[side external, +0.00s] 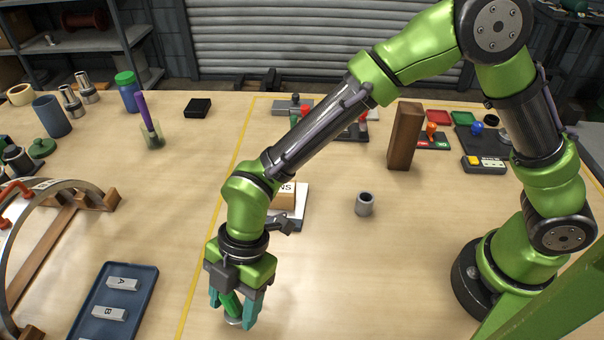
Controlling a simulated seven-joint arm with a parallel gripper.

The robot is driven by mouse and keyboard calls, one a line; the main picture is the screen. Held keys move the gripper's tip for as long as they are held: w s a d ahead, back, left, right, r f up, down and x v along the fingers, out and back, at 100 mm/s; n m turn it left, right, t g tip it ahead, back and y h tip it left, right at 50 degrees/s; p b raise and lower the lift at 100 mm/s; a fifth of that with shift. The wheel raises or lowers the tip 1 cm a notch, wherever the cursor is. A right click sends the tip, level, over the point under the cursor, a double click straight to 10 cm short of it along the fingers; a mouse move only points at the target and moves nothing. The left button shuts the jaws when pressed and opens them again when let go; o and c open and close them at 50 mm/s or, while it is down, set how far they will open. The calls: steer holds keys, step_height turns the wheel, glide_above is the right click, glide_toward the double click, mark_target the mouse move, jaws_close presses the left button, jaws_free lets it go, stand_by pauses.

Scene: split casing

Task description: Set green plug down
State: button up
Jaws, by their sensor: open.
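The green plug (230,302) stands between the fingers of my gripper (236,309), low over the front of the table in the side external view. A grey round end (234,321) shows at the plug's foot and looks to be at the table surface. The plug looks slightly tilted. My gripper points down with its teal fingers apart on either side of the plug. The plug's upper part is hidden by the gripper body, and I cannot tell whether a finger touches it.
A dark blue tray (139,289) with lettered blocks lies to the left, beyond a yellow line (202,262). A grey cup (364,204) and a tall wooden block (404,137) stand to the right. A small box (283,197) sits behind my gripper.

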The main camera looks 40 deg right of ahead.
steer(key=w+d+r+m+t, duration=0.25)
steer(key=d+r+m, duration=0.25)
steer(key=d+r, duration=0.9)
steer(key=s+d+r+m+t+h, duration=0.1)
steer(key=s+d+r+m+t, duration=0.1)
steer(key=d+m, duration=0.8)
steer(key=s+d+r+m+t+h, duration=0.1)
steer(key=s+d+r+m+t, duration=0.2)
steer(key=d+m, duration=0.7)
steer(key=shift+s+d+r+m+t, duration=0.4)
steer(key=shift+d+r+t, duration=0.15)
steer(key=shift+d, duration=0.25)
